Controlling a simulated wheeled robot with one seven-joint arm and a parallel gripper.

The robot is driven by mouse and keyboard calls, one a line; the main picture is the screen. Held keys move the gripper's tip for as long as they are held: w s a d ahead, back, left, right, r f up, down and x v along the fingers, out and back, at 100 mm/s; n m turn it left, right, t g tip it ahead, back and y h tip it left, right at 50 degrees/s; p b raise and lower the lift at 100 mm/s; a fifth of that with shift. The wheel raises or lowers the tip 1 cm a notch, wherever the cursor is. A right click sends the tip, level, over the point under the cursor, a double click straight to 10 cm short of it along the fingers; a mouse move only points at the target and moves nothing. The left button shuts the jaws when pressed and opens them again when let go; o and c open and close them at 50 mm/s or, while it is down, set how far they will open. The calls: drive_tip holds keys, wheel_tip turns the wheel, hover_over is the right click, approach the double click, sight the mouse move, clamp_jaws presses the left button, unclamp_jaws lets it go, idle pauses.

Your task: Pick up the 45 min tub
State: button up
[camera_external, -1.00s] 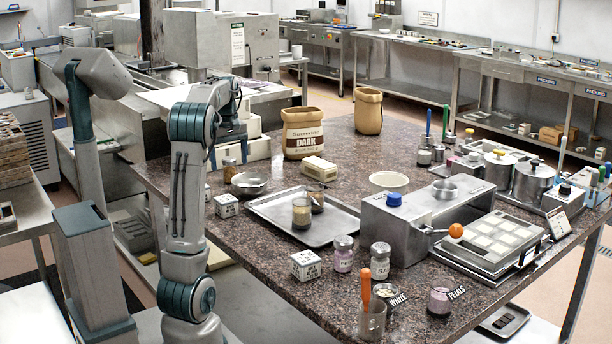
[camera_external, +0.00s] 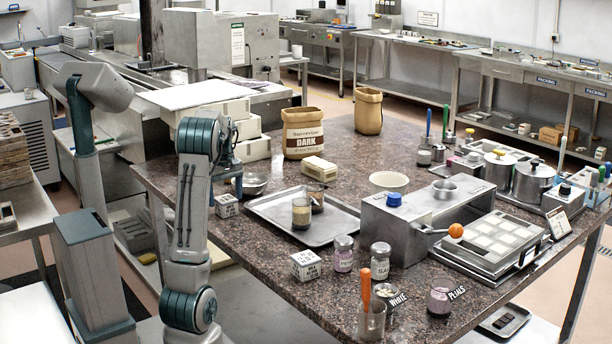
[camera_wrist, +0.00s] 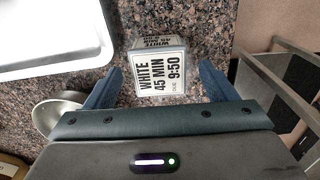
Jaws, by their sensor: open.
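The 45 min tub (camera_wrist: 158,75) is a small box-like tub with a white label reading "WHITE 45 MIN 9:50". In the external view the tub (camera_external: 227,205) stands upright at the table's left edge. My gripper (camera_wrist: 160,82) is open, its blue fingers either side of the tub in the wrist view, with no visible contact. In the external view my gripper (camera_external: 233,184) hangs just above the tub. A similar labelled tub (camera_external: 306,265) stands at the front edge; its label is too small to read.
A metal bowl (camera_external: 252,184) sits close beside the tub; it also shows in the wrist view (camera_wrist: 58,113). A metal tray (camera_external: 275,212) with two jars lies to the right.

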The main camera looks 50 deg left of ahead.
sight(226, 199)
drive_tip(key=shift+f, duration=1.55)
drive_tip(key=c, duration=1.1)
drive_tip(key=shift+r, duration=0.15)
